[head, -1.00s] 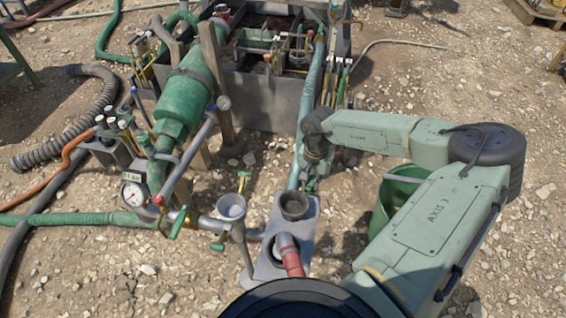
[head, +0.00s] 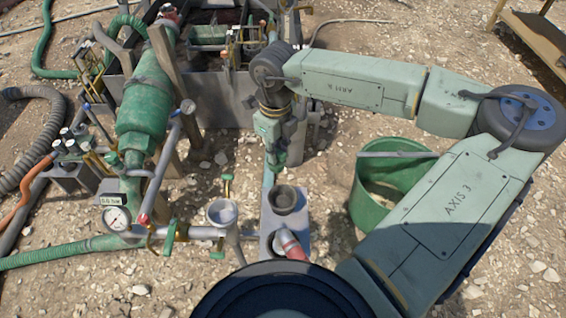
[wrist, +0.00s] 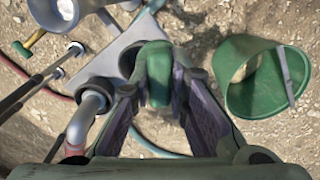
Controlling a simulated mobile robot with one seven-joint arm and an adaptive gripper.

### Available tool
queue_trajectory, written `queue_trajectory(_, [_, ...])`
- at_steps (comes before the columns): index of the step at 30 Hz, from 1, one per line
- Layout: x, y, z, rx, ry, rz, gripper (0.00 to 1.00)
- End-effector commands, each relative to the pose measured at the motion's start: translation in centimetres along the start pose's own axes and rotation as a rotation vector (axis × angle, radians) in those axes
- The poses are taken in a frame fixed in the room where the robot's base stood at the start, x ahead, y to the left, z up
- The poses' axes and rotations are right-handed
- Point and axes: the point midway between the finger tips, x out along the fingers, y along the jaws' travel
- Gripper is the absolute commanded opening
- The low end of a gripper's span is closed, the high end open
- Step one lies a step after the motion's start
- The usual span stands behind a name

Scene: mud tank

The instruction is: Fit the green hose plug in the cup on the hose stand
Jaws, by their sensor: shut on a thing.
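My gripper (wrist: 158,95) is shut on the green hose plug (wrist: 158,72), which sits between its two fingers in the wrist view. In the head view my gripper (head: 276,152) points down beyond the far end of the grey hose stand (head: 268,222). The stand's open dark cup (head: 284,200) is nearer the robot than the gripper. In the wrist view the cup's rim (wrist: 128,60) is partly hidden behind the plug and a finger. The plug appears above the stand there, apart from the cup; its lower end is hard to see.
A grey elbow with a red hose (head: 291,246) fills the stand's nearer socket. A pale funnel (head: 222,212) with green-handled valves stands left of it. A green tub (head: 372,212) stands to the right. Green pump pipework (head: 145,115) rises at the left.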

Motion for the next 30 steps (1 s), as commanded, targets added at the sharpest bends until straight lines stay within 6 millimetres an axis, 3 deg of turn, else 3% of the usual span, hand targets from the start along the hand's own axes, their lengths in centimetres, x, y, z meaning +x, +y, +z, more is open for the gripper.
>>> queue_trajectory(3, [-2.9,1.1,-1.3,0.293,-0.001,-0.002,0.0])
queue_trajectory(6, [-4.3,1.9,-2.4,0.523,0.001,-0.003,0.0])
queue_trajectory(9, [-4.2,2.5,-3.3,0.706,0.003,-0.003,0.0])
queue_trajectory(12, [-2.9,3.0,-4.0,0.834,0.005,-0.003,0.0])
queue_trajectory(18, [-0.6,3.3,-4.4,0.936,0.002,-0.005,0.0])
queue_trajectory(30, [2.1,3.2,-4.4,0.939,0.001,-0.006,0.0])
